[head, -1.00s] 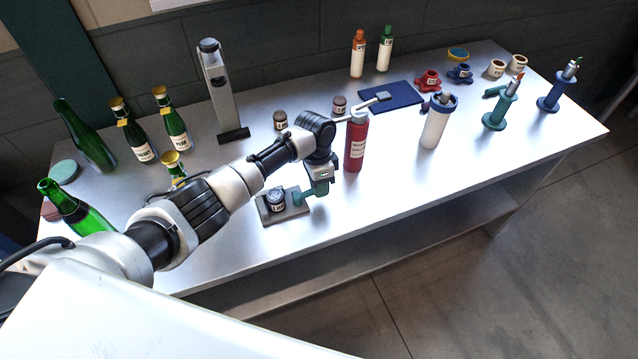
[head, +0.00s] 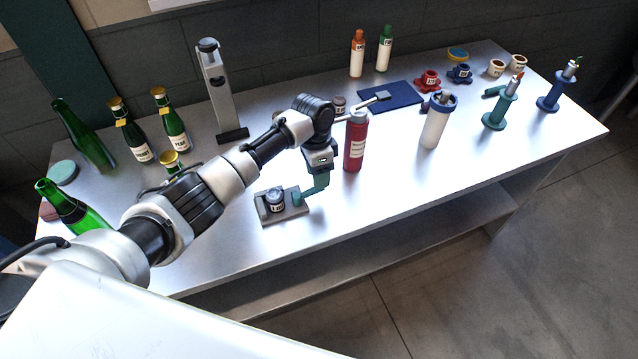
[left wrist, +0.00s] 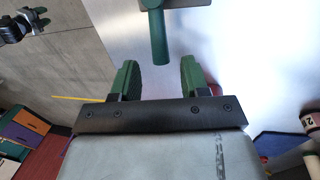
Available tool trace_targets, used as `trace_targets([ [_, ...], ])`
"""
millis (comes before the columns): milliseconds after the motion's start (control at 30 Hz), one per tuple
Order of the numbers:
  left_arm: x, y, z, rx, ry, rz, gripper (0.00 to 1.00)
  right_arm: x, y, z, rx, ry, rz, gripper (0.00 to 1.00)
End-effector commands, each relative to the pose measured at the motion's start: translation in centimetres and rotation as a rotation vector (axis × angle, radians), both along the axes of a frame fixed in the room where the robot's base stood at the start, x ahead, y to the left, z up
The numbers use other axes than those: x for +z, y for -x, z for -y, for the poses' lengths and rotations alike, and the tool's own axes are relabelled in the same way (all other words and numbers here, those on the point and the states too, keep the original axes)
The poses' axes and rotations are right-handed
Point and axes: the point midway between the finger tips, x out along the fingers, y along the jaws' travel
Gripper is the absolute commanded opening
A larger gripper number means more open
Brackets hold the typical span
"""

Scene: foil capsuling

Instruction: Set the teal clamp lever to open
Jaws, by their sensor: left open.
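The teal clamp lever (head: 299,196) is on the right side of a small grey clamp base (head: 264,218). In the left wrist view the lever (left wrist: 158,38) hangs from a round pivot at the top. Its free end points towards my left gripper (left wrist: 160,66), whose green fingers are open on either side of that end, with gaps on both sides. In the head view my left gripper (head: 320,184) is right beside the lever. Where finger and lever part is hard to tell there.
A red bottle (head: 355,147) stands close to the right of my left gripper. A white cylinder (head: 434,130) is further right. Green bottles (head: 133,140) stand at the left. The table front (head: 370,195) is clear. A dark robot part (left wrist: 30,22) shows in the left wrist view.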

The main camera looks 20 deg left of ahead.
Motion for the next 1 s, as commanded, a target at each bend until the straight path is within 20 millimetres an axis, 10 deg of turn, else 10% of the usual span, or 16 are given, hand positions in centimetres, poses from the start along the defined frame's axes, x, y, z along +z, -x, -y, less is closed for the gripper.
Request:
trace_targets([
  [400, 6.4, -1.1, -0.7, -0.001, 0.000, 0.002, 0.45, -1.3, 0.0, 0.0, 0.000, 0.000, 0.000, 0.43],
  [1000, 6.5, -0.9, -0.6, -0.002, 0.001, 0.001, 0.45, -1.3, 0.0, 0.0, 0.000, 0.000, 0.000, 0.43],
])
